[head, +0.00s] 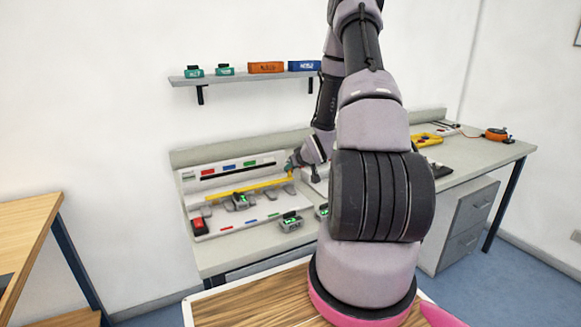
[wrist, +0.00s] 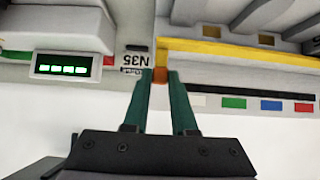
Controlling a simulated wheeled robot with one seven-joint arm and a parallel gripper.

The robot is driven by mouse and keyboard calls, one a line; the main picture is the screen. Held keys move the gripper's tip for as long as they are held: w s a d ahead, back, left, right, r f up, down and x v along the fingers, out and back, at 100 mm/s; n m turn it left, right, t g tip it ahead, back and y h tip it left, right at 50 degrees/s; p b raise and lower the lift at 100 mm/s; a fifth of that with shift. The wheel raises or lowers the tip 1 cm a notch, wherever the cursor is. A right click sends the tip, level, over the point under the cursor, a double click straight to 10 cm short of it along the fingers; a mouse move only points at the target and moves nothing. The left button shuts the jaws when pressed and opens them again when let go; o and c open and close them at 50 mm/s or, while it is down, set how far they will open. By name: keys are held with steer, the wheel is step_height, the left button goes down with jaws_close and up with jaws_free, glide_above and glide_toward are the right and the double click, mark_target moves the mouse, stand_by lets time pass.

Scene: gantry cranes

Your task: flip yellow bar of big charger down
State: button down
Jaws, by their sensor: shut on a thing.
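The big charger is a pale panel (head: 190,185) on the bench, with coloured labels along its back and several grey slots in front. Its yellow bar (head: 245,188) runs across the middle of the panel, above the slots. In the wrist view the yellow bar (wrist: 235,52) runs off to the right from the fingertips. My gripper (wrist: 160,76) has teal fingers and is shut on an orange end piece of the bar. In the head view my gripper (head: 291,168) is at the bar's right end, partly hidden by my arm.
Green-lit battery packs stand in a slot (head: 241,201) and at the panel's front edge (head: 290,221). A second charger with a lit display (wrist: 62,65) adjoins the panel. A shelf (head: 240,78) hangs above.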

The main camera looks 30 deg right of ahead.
steer(key=shift+s+f+t, duration=0.1)
steer(key=shift+s+t, duration=0.05)
steer(key=shift+t, duration=0.25)
steer(key=c, duration=0.7)
jaws_free()
steer(key=v, duration=1)
steer(key=shift+s+r, duration=0.2)
steer(key=shift+s, duration=0.1)
steer(key=shift+r, duration=0.15)
